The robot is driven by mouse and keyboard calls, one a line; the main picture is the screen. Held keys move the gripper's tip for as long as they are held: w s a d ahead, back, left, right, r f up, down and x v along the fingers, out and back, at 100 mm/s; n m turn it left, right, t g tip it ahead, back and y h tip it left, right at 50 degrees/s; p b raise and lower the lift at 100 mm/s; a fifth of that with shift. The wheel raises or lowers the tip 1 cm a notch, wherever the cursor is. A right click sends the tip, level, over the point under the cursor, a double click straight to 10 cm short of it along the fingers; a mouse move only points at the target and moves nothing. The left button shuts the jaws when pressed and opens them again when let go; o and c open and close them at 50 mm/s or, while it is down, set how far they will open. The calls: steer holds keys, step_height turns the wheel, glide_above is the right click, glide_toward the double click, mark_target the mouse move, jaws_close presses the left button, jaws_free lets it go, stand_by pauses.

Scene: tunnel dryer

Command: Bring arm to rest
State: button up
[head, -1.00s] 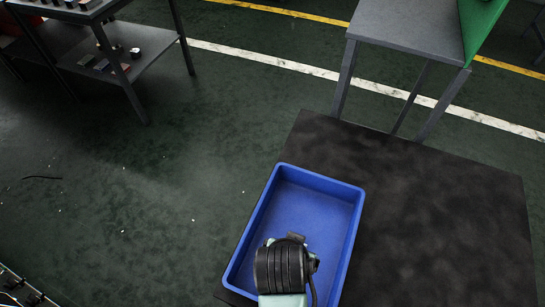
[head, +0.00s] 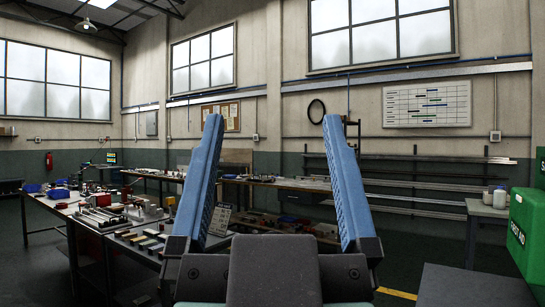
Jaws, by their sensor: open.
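My gripper (head: 278,128) is raised in front of the head camera, with its two long blue fingers pointing up and spread wide apart. Nothing is between the fingers, only the far wall and workbenches behind them. The dark gripper body fills the bottom middle of the view. The rest of my arm is mostly hidden below the frame.
A workbench (head: 125,232) with several parts stands at the left. A long bench (head: 290,184) runs along the back wall. A green first aid box (head: 524,240) and a small grey table (head: 487,209) are at the right.

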steer(key=shift+s+r, duration=0.2)
steer(key=shift+r, duration=0.05)
step_height(320, 180, up, 16)
steer(key=p, duration=1.6)
steer(key=shift+a, duration=0.1)
